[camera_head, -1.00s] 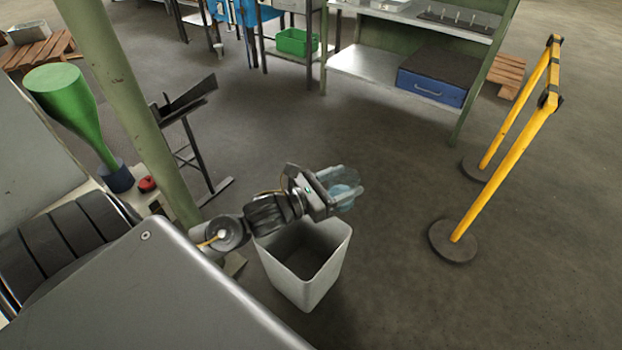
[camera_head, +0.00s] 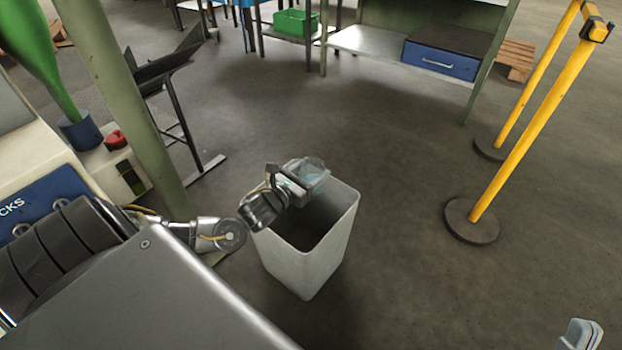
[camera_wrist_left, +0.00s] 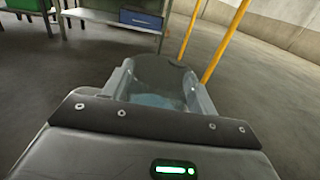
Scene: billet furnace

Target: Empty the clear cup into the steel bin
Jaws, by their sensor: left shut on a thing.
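The clear cup (camera_head: 314,166) is held by my left gripper (camera_head: 312,175), just above the far rim of the steel bin (camera_head: 308,268). The cup shows pale blue contents, and in the left wrist view the cup (camera_wrist_left: 152,100) sits between the two fingers with bluish stuff inside. I cannot make out exactly how far the cup is tilted. The bin is a tall, open, light grey container on the floor, and its dark inside looks empty where I can see it. Part of my right gripper (camera_head: 580,335) shows at the bottom right corner; its fingers are mostly cut off.
A green post (camera_head: 125,110) and a dark metal stand (camera_head: 175,95) are left of the bin. Yellow barrier posts (camera_head: 525,120) stand to the right. A workbench with a blue drawer box (camera_head: 440,60) and a green crate (camera_head: 296,22) are behind. The floor between is clear.

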